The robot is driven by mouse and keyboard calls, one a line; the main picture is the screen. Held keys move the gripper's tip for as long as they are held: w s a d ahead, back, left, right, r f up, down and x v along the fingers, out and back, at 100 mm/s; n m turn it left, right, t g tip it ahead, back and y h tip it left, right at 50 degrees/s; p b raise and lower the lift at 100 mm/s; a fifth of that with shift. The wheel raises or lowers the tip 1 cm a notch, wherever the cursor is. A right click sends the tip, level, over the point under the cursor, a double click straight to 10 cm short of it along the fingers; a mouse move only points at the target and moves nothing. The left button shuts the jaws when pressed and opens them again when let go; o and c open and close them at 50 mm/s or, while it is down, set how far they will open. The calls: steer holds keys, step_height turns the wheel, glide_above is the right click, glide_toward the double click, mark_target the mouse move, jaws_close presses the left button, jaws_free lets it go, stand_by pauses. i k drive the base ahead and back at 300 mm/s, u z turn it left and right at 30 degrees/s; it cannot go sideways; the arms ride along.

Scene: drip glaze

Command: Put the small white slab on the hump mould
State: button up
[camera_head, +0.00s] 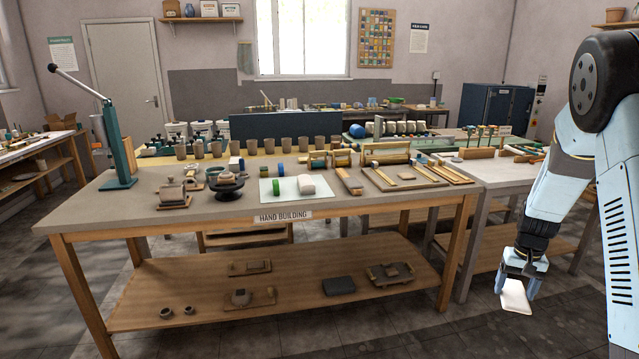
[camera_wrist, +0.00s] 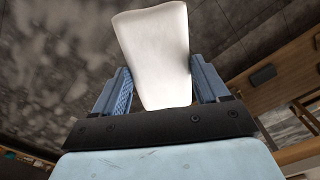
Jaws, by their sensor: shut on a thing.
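My gripper (camera_head: 517,281) hangs at the right, off the right end of the hand building table (camera_head: 130,212), over the floor. It is shut on the small white slab (camera_head: 516,299), which sticks out below the fingers, tilted. In the wrist view the slab (camera_wrist: 153,40) stands between the two blue ridged fingers. A rounded clay form on a board (camera_head: 172,194) lies at the table's front left. Another small form on a board (camera_head: 240,298) lies on the lower shelf. I cannot tell which is the hump mould.
A white block (camera_head: 306,185) and a green roll lie on a pale mat (camera_head: 291,196). A dark turntable bowl (camera_head: 227,184) and a green lever press (camera_head: 119,150) stand further left. Wooden frames (camera_head: 416,175) fill the right. The table's front left strip is clear.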

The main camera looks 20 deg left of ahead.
mark_target(306, 178)
steer(key=z, duration=1.75)
steer(key=i, duration=0.15)
steer(key=u, duration=2.7)
